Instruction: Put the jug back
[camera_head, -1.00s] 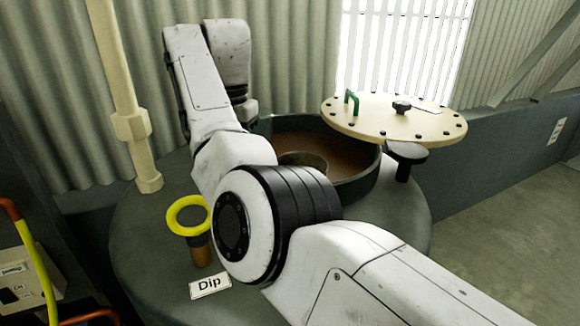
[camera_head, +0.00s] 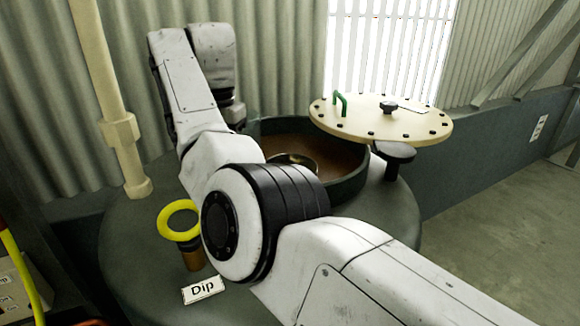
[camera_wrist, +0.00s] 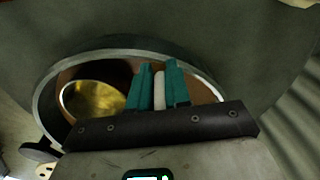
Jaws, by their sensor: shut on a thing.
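The jug (camera_wrist: 92,99) shows in the wrist view as a round vessel with a shiny golden inside, within the open round well. In the head view its rim (camera_head: 294,159) shows in the well, partly hidden behind my arm. My gripper (camera_wrist: 158,68) has its teal fingers shut on a narrow pale bar, which looks like the jug's handle. The join between bar and jug is hard to see. In the head view my fingers are hidden. The well (camera_head: 346,189) has a dark green wall and a brown inside.
A cream bolted lid (camera_head: 380,118) with a green handle is swung out at the well's right. A yellow ring (camera_head: 180,220) and a "Dip" label (camera_head: 203,290) are on the tank top at left. A cream pipe (camera_head: 106,100) stands behind them.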

